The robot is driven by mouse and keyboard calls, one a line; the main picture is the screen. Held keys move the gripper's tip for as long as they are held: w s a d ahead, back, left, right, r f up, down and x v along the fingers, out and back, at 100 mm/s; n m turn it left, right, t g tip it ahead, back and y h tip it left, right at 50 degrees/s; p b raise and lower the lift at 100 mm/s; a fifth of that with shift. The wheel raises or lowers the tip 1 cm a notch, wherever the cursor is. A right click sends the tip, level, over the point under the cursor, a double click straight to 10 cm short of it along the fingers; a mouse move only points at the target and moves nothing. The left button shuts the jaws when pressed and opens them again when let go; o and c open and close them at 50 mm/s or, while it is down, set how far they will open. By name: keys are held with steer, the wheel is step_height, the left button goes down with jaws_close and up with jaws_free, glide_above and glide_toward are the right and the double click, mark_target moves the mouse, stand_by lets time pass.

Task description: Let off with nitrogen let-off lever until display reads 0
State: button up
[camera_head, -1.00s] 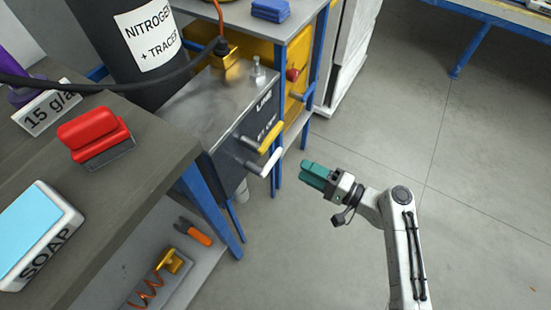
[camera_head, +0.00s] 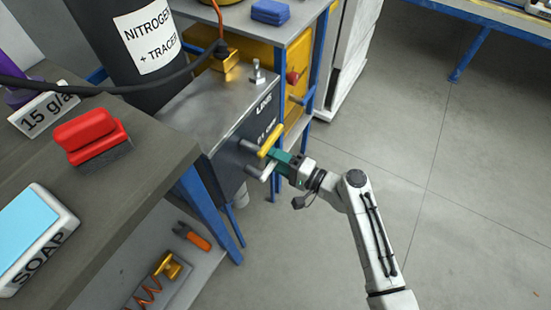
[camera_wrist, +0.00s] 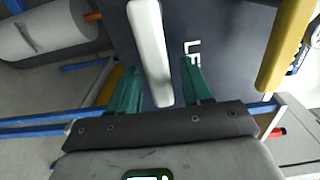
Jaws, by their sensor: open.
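A dark box (camera_head: 222,118) marked "LINE" carries a yellow lever (camera_head: 270,140) and a white lever (camera_head: 254,171) on its front. In the wrist view the white lever (camera_wrist: 150,55) reaches between my teal fingers, nearer the left one, and the yellow lever (camera_wrist: 287,45) lies to the right, outside them. White letters "LE" show on the panel beside the white lever. My gripper (camera_head: 274,161) is open around the white lever; it also shows in the wrist view (camera_wrist: 160,70). In the head view it partly hides the white lever. No display reading is legible.
A black cylinder (camera_head: 120,65) labelled "NITROGEN + TRACER" stands behind the box. A grey bench (camera_head: 165,150) at left holds a red-handled brush (camera_head: 92,135) and a soap box (camera_head: 30,235). Blue table legs stand near the box. Floor at right is clear.

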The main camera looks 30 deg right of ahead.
steer(key=shift+c, duration=0.3)
jaws_close()
